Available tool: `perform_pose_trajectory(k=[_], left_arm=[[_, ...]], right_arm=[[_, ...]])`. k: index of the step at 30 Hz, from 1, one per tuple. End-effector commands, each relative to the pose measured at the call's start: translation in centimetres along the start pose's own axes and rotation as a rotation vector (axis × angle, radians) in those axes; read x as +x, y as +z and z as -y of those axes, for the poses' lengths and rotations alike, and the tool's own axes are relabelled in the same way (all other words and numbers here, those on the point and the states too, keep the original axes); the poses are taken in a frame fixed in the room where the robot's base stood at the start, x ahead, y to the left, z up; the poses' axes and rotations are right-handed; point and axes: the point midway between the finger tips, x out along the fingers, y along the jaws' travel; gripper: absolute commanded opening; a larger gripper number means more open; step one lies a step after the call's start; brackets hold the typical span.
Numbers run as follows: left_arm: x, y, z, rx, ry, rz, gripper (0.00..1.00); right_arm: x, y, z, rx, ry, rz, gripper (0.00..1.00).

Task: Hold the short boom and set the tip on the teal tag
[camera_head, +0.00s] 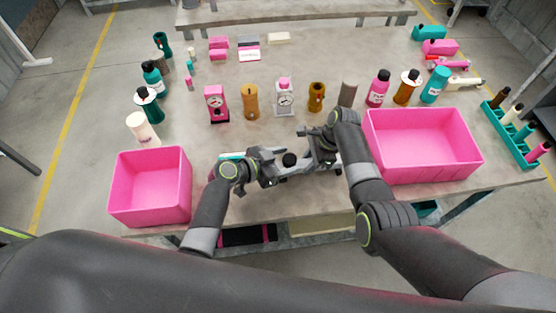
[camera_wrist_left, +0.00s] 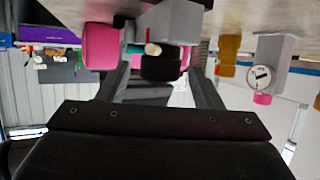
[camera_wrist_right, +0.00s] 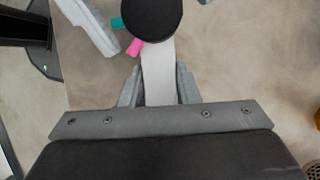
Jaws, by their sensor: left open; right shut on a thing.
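A light grey bar, which looks like the short boom (camera_wrist_right: 158,75), lies between the fingers of my right gripper (camera_wrist_right: 158,85), which is shut on it. At its far end is a black round cap (camera_wrist_right: 152,18), also seen in the head view (camera_head: 289,159). A teal tag (camera_wrist_right: 118,22) and a pink tag (camera_wrist_right: 134,46) stick out beside the cap; whether the tip touches the teal tag cannot be told. My left gripper (camera_wrist_left: 160,85) is open and empty, left of the cap in the head view, with a black cylinder (camera_wrist_left: 160,67) ahead of it.
Pink bins stand at left (camera_head: 150,216) and right (camera_head: 424,179) of the grippers. Behind are a pink gauge block (camera_head: 216,104), a grey gauge block (camera_head: 285,98) and several bottles. A teal rack (camera_head: 517,151) stands far right. Bare tabletop lies between bins and blocks.

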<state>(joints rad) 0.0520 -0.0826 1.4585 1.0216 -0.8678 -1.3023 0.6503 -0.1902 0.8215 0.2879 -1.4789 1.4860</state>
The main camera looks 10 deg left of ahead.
Motion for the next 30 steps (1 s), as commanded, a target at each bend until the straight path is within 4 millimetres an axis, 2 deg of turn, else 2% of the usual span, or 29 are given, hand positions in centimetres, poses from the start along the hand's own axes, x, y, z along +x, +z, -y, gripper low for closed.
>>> perform_pose_trajectory(k=[5, 18, 24, 30], left_arm=[[-1.8, 0.1, 0.0, 0.001, -0.002, 0.002, 0.59], [-10.1, 0.1, 0.0, 0.003, -0.001, 0.004, 0.59], [-11.7, 0.1, 0.0, 0.0, 0.0, 0.002, 0.59], [-11.9, 0.1, 0.0, -0.001, 0.0, 0.001, 0.59]], right_arm=[[0.0, 0.0, 0.0, 0.0, -0.001, -0.001, 0.0], [0.0, 0.0, 0.0, 0.0, -0.001, 0.0, 0.0], [0.0, 0.0, 0.0, 0.0, -0.001, 0.0, 0.0], [0.0, 0.0, 0.0, 0.0, -0.001, 0.0, 0.0]])
